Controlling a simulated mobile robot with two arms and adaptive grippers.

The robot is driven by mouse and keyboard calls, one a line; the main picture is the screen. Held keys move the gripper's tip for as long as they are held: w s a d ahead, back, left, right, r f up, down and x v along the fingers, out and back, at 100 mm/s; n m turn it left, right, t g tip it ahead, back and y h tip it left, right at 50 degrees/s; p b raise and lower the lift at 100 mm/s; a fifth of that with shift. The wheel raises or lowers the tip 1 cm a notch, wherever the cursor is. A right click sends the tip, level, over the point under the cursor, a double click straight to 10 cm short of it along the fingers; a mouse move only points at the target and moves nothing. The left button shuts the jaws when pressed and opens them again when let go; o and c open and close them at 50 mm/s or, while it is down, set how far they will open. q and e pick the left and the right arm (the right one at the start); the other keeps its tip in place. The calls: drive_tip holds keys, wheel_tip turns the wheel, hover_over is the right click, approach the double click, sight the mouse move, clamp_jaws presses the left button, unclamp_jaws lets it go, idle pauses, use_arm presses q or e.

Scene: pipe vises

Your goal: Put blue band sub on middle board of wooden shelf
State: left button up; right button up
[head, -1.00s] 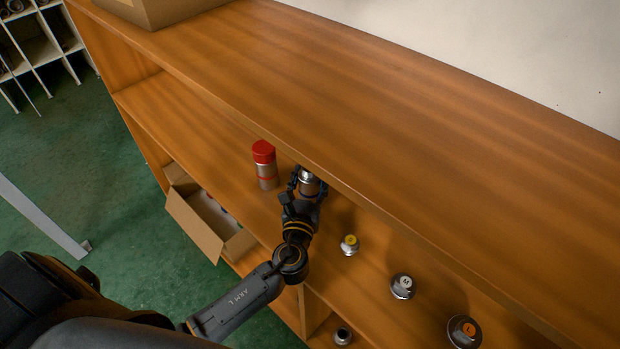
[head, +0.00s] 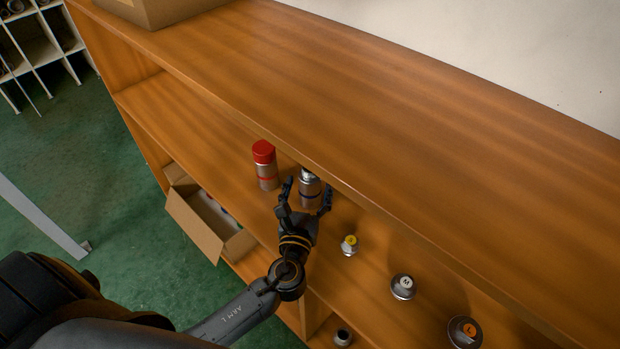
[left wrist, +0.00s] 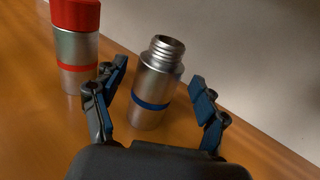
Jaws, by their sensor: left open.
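The blue band sub (head: 310,188) is a silver cylinder with a threaded top. It stands upright on the middle board (head: 228,161) of the wooden shelf, partly under the edge of the top board. Its blue band shows clearly in the left wrist view (left wrist: 155,88). My left gripper (head: 306,193) is open, with its fingers on either side of the sub; in the left wrist view (left wrist: 162,88) there are gaps between the fingers and the sub. My right gripper is not in view.
A red-capped cylinder with a red band (head: 265,166) stands close to the left of the sub. Metal fittings with yellow (head: 349,244), silver (head: 403,286) and orange (head: 464,331) tops stand to the right. A cardboard box (head: 196,226) sits on the lower level.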

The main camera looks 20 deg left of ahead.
use_arm(q)
drive_tip(key=b+v, duration=0.1)
drive_tip(key=v, duration=0.8)
